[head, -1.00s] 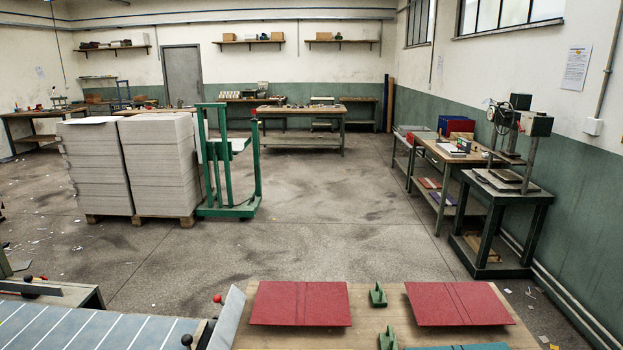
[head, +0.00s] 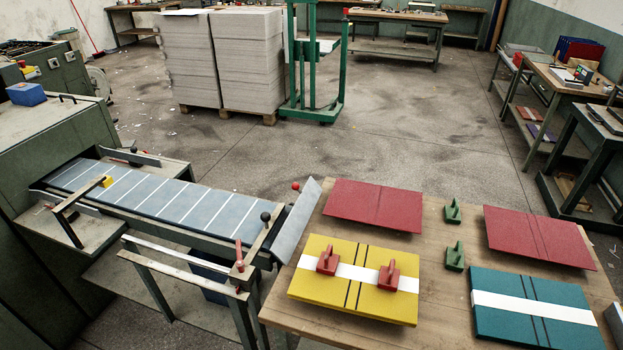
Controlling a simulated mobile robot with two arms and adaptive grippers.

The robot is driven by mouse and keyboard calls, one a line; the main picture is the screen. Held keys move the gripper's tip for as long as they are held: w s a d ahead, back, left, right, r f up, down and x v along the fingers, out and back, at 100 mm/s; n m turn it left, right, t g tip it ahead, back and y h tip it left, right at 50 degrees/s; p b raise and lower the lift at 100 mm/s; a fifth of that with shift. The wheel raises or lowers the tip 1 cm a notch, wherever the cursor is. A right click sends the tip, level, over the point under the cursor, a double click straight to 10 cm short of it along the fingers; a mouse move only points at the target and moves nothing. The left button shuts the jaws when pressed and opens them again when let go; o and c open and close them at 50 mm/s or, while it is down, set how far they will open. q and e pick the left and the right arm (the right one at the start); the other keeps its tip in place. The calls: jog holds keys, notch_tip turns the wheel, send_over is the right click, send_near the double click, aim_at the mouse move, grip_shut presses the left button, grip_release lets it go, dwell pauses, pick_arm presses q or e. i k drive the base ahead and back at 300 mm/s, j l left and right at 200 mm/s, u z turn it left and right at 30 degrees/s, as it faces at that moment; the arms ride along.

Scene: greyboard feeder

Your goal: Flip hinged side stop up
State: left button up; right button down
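A feeder bed (head: 160,200) with a blue-grey surface and white cross lines runs from the left machine to the wooden table. A grey plate (head: 297,220) stands tilted at its right end, with a red knob (head: 295,186) beside it. A metal bar (head: 258,243) with a black knob (head: 265,217) crosses near this end, and a red-handled clamp (head: 239,262) sits at its lower end. Another bar (head: 130,157) lies along the far edge. I cannot tell for certain which part is the hinged side stop. Neither gripper is in view.
The wooden table (head: 440,292) holds a yellow board (head: 318,288) with red-handled blocks, red boards (head: 374,205) and a teal board (head: 530,325). A green machine (head: 40,135) fills the left. Stacked greyboard (head: 188,60) and a green lift truck (head: 315,100) stand behind. Open floor lies between.

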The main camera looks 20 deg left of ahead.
aim_at(283, 247)
jog(key=i+j+u, duration=0.15)
jog(key=j, duration=0.25)
jog(key=j+u, duration=0.15)
jog(key=j, duration=0.3)
jog(key=i+j+u, duration=0.15)
jog(key=j, duration=0.2)
jog(key=i, duration=0.05)
